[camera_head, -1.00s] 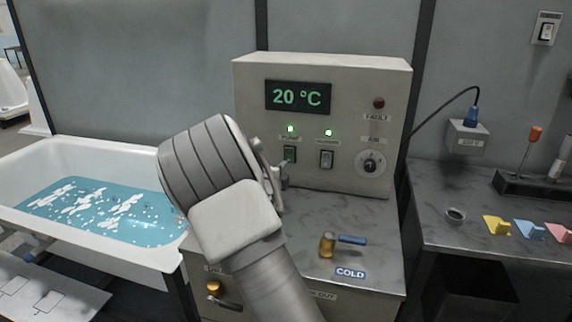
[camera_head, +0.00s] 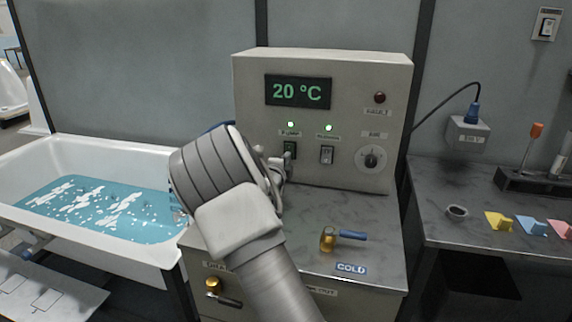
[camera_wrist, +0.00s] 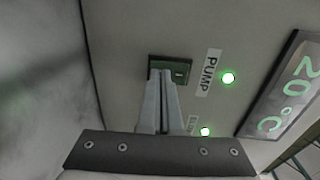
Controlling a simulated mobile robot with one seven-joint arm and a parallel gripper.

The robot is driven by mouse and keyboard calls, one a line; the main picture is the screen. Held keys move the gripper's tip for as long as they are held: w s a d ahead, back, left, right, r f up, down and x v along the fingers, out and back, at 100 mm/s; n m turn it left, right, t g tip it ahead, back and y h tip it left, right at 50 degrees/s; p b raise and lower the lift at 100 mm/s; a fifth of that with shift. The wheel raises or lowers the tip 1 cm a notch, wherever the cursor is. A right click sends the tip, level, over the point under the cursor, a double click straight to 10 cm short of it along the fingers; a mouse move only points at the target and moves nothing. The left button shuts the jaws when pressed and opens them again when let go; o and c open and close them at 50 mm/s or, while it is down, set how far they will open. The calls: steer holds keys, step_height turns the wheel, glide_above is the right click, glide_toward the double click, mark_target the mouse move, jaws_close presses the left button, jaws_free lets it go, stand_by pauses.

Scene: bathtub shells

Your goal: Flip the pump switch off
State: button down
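The pump switch (camera_wrist: 181,72) is a small rocker in a dark frame with green on it, next to the "PUMP" label in the wrist view. In the head view the pump switch (camera_head: 289,148) is on the panel's left side, partly covered by my gripper (camera_head: 285,162). My gripper (camera_wrist: 162,76) is shut with nothing visible between its fingers. Its fingertips are at the switch and overlap its face in the wrist view; I cannot tell whether they touch it. The pump light (camera_wrist: 228,78) glows green.
A second switch (camera_head: 327,155) with a lit green light is just right of the pump switch. A dial (camera_head: 371,159) and a dark red fault light (camera_head: 380,98) are farther right. The bathtub (camera_head: 95,245) is at left.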

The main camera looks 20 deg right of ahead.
steer(key=shift+w+d+f+t+h+b, duration=0.1)
steer(key=shift+d+f+t+h+b, duration=0.2)
steer(key=shift+b, duration=1.55)
steer(key=shift+w+a+f+t+h+b, duration=0.1)
steer(key=shift+t+h+b, duration=0.3)
steer(key=shift+b, duration=1.45)
steer(key=shift+d+r+b, duration=0.15)
steer(key=shift+b, duration=0.55)
steer(key=shift+r, duration=0.2)
